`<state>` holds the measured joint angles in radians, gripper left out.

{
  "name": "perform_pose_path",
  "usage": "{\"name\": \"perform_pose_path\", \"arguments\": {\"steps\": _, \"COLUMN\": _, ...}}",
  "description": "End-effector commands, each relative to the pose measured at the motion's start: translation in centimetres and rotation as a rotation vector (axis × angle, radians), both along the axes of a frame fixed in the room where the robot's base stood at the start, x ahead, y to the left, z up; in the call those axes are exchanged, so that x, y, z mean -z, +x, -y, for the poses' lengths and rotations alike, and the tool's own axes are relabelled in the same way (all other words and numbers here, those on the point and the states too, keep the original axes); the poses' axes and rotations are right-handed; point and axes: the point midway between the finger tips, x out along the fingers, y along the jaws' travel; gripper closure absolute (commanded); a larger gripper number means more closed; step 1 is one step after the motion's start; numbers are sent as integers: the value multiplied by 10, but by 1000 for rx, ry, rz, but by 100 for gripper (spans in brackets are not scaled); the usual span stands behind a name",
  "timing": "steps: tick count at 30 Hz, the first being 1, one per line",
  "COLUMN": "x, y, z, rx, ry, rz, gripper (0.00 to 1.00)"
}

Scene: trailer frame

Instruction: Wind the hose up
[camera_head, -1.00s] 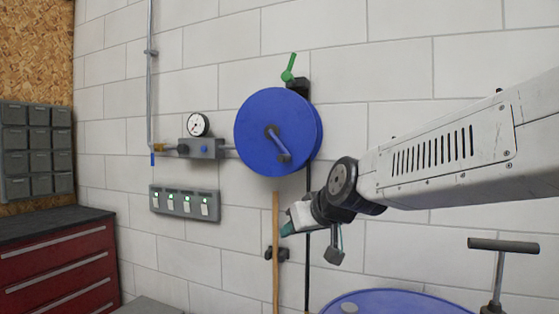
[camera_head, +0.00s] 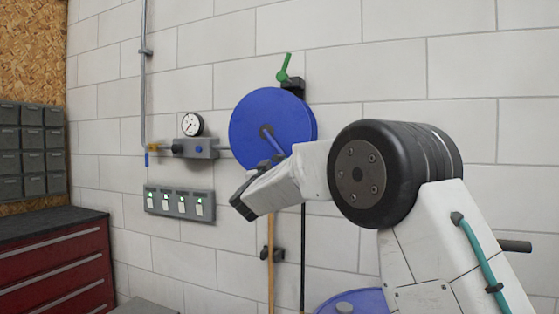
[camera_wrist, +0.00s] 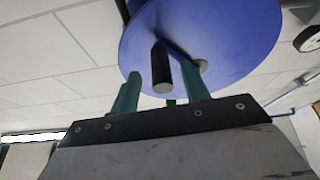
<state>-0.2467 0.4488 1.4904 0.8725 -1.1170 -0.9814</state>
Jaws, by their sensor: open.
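The blue hose reel (camera_head: 252,112) is mounted on the white block wall. Its crank arm (camera_head: 272,141) points down and right from the hub, partly hidden by my arm. A thin black line (camera_head: 303,240), perhaps the hose, hangs straight down below the reel. In the wrist view, the reel's blue face (camera_wrist: 235,35) fills the top. The crank's dark round handle (camera_wrist: 160,68) points toward the camera. My gripper (camera_wrist: 160,84) is open, its green fingers on either side of the handle in the picture. I cannot tell whether they touch it. The head view hides the fingertips.
A green-handled valve (camera_head: 285,68) is above the reel. A gauge (camera_head: 192,124) and a switch panel (camera_head: 179,202) are left of it. A wooden pole (camera_head: 270,250) stands below. A blue drum (camera_head: 355,301) and a red cabinet (camera_head: 55,262) are lower down.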

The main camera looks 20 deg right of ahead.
Motion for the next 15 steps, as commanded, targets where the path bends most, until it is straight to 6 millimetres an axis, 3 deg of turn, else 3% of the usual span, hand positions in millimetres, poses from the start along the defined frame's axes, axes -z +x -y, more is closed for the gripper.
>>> {"name": "perform_pose_path", "arguments": {"steps": 7, "x": -14, "y": 27, "z": 19, "rx": 0, "ry": 1, "rz": 1, "gripper": 54}}
{"name": "perform_pose_path", "arguments": {"steps": 15, "x": -17, "y": 35, "z": 23, "rx": -2, "ry": 0, "rz": 0, "gripper": 54}}
